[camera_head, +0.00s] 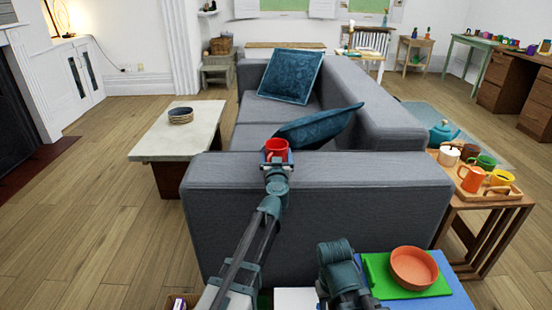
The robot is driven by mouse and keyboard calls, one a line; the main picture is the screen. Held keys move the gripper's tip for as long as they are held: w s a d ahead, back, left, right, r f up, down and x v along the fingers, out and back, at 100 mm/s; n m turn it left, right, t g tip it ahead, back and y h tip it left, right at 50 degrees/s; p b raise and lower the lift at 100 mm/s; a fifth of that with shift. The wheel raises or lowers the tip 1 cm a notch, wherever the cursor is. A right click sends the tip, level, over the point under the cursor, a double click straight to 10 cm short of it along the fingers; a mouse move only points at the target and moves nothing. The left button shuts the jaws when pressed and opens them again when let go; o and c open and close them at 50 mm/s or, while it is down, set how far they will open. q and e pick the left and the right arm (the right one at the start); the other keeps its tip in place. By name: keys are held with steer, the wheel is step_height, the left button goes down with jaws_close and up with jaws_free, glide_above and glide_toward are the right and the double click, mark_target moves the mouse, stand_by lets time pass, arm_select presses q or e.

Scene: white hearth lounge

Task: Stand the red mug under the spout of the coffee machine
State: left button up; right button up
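The red mug (277,147) is upright at the end of my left arm, above the near arm of the grey sofa. My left gripper (277,159) has its fingers at either side of the mug's lower part and appears shut on it. The gripper hides the bottom of the mug. Of my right arm, only dark teal links show at the bottom centre, and its gripper is not in view. I see no coffee machine or spout in this view.
The grey sofa (315,205) with blue cushions fills the middle. A low table (150,140) stands left. A terracotta bowl (413,268) is near. Floor at left is clear.

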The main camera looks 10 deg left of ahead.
arm_select(q)
steer(key=shift+r, duration=0.15)
steer(key=shift+r+p, duration=0.6)
steer(key=shift+p, duration=0.2)
steer(key=shift+s+a+r+p, duration=0.1)
steer(key=shift+a+r+p, duration=0.1)
steer(key=shift+r+p, duration=0.45)
steer(key=shift+s+a+r+p, duration=0.1)
steer(key=shift+a+r+p, duration=0.05)
steer(key=shift+r+p, duration=0.45)
steer(key=s+a+r+p, duration=0.1)
steer(key=s+a, duration=0.3)
steer(key=a, duration=1)
steer(key=shift+a, duration=0.4)
steer(key=shift+r, duration=0.1)
